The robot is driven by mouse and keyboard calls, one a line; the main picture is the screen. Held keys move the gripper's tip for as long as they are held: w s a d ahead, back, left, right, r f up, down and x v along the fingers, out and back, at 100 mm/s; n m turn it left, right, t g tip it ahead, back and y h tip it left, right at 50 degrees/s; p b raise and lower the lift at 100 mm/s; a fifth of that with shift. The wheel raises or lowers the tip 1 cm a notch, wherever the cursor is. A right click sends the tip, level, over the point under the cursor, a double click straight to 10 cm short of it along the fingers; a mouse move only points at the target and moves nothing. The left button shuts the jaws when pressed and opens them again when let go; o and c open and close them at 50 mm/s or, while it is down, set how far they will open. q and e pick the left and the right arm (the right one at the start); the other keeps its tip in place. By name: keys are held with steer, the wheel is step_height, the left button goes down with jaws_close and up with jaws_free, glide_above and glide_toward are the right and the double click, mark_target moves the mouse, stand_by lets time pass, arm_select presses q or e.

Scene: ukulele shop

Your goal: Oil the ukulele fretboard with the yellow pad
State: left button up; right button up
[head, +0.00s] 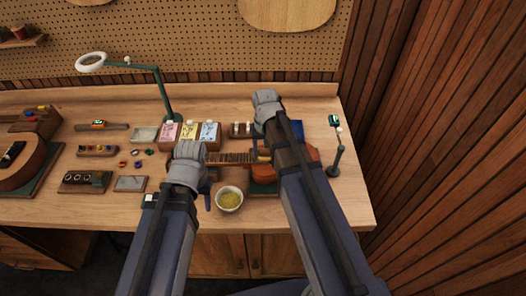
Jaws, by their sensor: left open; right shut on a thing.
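The ukulele lies across the workbench, its orange-brown body (303,152) to the right and its dark fretboard (230,158) running left. My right arm covers much of the body. My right gripper (258,150) is over the fretboard's right end, mostly hidden by its own arm, and is shut on the small yellow pad (264,155). Whether the pad touches the frets is unclear. My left gripper (207,190) is open beside the neck's left end, partly hidden by its wrist; it appears to hold nothing.
A white bowl (229,200) with yellowish contents stands in front of the neck. Three cartons (190,132) stand behind it. A green lamp (165,95) is at the back, a small stand (335,155) at the right. Another instrument (18,160) lies far left.

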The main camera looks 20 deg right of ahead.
mark_target(266, 150)
steer(key=shift+d+r+p, duration=0.2)
steer(key=shift+r+p, duration=0.2)
steer(key=shift+p, duration=0.1)
step_height(266, 150, up, 5)
steer(key=p, duration=0.5)
steer(key=shift+a, duration=0.1)
steer(key=shift+r, duration=0.1)
step_height(266, 150, up, 3)
steer(key=p, duration=0.3)
